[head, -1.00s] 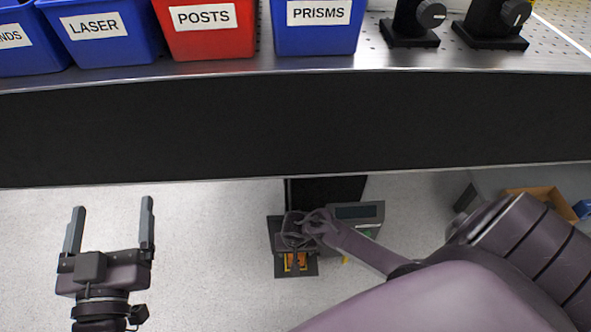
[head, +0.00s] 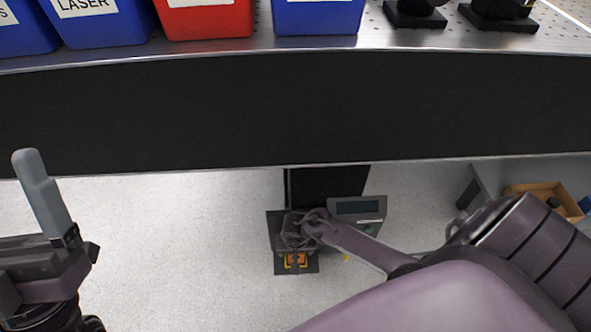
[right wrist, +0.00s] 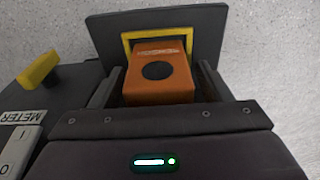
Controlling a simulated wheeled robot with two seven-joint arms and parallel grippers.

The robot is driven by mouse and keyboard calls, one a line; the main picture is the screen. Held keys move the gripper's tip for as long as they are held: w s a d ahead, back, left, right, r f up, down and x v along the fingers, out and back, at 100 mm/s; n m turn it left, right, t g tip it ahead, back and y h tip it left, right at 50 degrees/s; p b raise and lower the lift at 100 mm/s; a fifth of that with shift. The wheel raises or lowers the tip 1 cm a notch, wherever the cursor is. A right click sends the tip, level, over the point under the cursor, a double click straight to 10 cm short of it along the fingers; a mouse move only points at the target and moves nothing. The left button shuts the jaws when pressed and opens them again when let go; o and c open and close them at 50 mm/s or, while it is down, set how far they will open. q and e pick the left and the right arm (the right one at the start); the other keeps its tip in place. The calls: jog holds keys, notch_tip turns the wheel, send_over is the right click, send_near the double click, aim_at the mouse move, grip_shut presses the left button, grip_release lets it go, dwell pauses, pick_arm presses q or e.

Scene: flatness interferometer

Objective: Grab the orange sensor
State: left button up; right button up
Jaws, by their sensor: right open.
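The orange sensor (right wrist: 157,85) is a boxy block with a dark round spot on its face. In the right wrist view it sits in front of a dark plate with a yellow frame (right wrist: 127,47). My right gripper (right wrist: 157,82) is open, with one finger on each side of the sensor; I cannot tell whether they touch it. In the head view the sensor (head: 296,260) shows small below my right wrist, which partly covers it. My left gripper (head: 42,190) is at the left edge, seen side-on with one finger showing.
A grey meter box (head: 358,208) stands beside the sensor, and a yellow part (right wrist: 38,70) shows in the wrist view. The bench front (head: 250,120) spans above, with blue and red bins on top. Pale floor (head: 170,250) is clear between my arms.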

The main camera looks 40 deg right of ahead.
jog(key=c, duration=1.2)
jog(key=shift+r, duration=0.1)
